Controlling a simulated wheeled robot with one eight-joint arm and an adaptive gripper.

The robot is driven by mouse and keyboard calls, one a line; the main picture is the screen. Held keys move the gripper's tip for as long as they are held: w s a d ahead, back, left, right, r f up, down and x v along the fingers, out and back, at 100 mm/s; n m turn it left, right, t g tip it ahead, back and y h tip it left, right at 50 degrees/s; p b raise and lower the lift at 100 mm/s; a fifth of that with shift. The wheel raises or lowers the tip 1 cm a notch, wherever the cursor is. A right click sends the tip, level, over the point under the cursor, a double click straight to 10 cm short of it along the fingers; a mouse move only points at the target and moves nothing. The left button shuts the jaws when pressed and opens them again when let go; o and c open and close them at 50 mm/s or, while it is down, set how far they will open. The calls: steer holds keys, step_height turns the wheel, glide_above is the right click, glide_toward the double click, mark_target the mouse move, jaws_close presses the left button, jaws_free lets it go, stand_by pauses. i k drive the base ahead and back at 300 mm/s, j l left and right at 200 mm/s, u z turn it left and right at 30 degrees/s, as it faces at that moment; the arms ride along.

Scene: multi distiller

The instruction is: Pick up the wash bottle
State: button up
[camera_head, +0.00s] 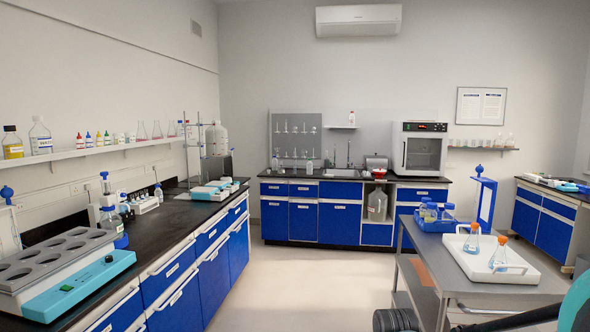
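I cannot tell for sure which bottle is the wash bottle. A small pale bottle with a thin pointed top (158,193) stands upright on the left bench, beside a rack of small items. Another small pale bottle (309,168) stands on the back counter, left of the sink. Both are far off and small in the picture. Parts of my arm show at the bottom right edge, dark and teal. The fingers of my gripper do not show, and nothing held by it is seen.
A grey cart (412,274) at the right carries a white tray (482,270) with two flasks and a blue crate (434,226) of bottles. The left bench (150,232) bears a teal-and-white device (75,284). The floor (300,285) between bench and cart is clear.

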mark_target(310, 165)
steer(key=i+z, duration=0.15)
steer(key=i, duration=5.9)
